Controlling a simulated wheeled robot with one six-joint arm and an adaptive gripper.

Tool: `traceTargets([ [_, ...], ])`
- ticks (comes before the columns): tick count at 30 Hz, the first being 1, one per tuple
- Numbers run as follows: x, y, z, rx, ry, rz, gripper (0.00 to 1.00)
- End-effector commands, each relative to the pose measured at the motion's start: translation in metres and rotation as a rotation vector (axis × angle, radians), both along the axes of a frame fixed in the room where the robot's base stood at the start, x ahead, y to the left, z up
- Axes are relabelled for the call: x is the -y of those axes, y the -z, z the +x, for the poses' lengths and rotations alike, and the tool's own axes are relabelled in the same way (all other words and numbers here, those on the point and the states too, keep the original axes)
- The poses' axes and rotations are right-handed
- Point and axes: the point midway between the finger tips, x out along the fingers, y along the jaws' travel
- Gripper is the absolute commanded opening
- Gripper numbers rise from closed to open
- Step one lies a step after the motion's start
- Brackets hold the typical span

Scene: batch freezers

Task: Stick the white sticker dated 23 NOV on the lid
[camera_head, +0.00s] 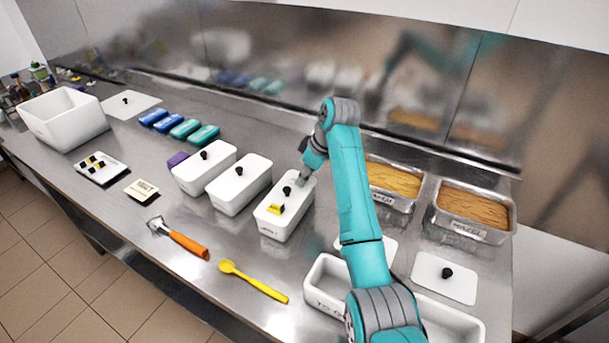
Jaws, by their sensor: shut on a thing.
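A long white tub (278,228) stands mid-table with a white lid (298,207) on it. The lid has a black knob (287,190), and a small yellow piece (276,209) lies on its near part. My gripper (303,184) points down at the far end of this lid, just behind the knob. It is shut on a small pale thing that seems to be the white sticker, mostly hidden by the fingers. I cannot read a date or tell whether it touches the lid.
Two more lidded white tubs (239,198) stand close on the left. A tray with small yellow and black pieces (103,182), a printed card (142,190), an orange-handled scraper (188,243) and a yellow spoon (253,283) lie nearer the front. Steel pans (472,233) stand right.

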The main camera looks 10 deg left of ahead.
Motion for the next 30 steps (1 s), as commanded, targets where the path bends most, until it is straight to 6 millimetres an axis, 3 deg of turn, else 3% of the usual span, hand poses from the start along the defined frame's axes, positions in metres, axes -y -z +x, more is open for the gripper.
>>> traceTargets([
  [11,0.0001,0.0015,-0.0002,-0.001,0.000,-0.001,0.10],
  [12,0.0001,0.0015,-0.0002,-0.001,0.000,-0.001,0.27],
  [15,0.0001,0.0014,-0.0003,-0.001,0.000,-0.001,0.49],
  [21,0.0001,0.0011,-0.0001,-0.001,0.000,-0.001,0.49],
  [25,0.0001,0.0009,-0.0001,0.000,0.000,-0.001,0.78],
  [30,0.0000,0.0009,-0.0001,0.000,0.000,0.000,0.78],
])
